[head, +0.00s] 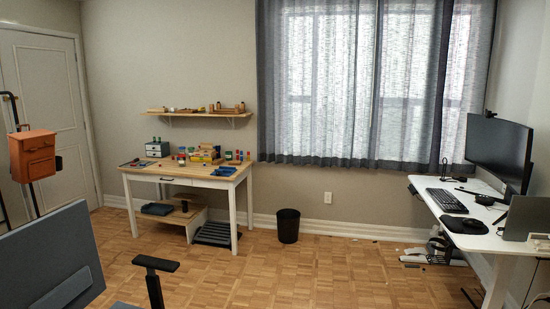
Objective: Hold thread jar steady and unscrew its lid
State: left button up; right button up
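Across the room, a wooden work table (150,171) with white legs stands against the wall. Small colourful items sit on it, among them a small green and red jar-like item (181,159) left of centre. Which item is the thread jar is too small to tell, and no lid can be made out. Neither of my grippers shows in the head view.
A grey chair (55,262) with a black armrest is near at lower left, by an orange box (33,155) on a pole. A black bin (288,226) stands right of the work table. A white desk (465,240) is at right. The middle floor is mostly clear.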

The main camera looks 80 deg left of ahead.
aim_at(181, 160)
jog(key=u, duration=3.45)
jog(key=i+l+z, duration=0.6)
jog(key=i+z, duration=0.2)
jog(key=i, duration=0.15)
jog(key=i+l+z, duration=0.1)
jog(key=i+z, duration=0.35)
jog(key=i+u, duration=0.25)
jog(key=i, duration=0.25)
jog(key=i+u, duration=0.25)
jog(key=i, duration=0.3)
jog(key=i+l+u, duration=0.25)
jog(key=i, duration=0.25)
jog(key=i+j+u, duration=0.2)
jog(key=i+u, duration=0.25)
jog(key=i, duration=0.25)
jog(key=i+u, duration=0.45)
jog(key=i, duration=0.25)
jog(key=i+l+u, duration=0.3)
jog(key=i+u, duration=0.15)
jog(key=i, duration=0.2)
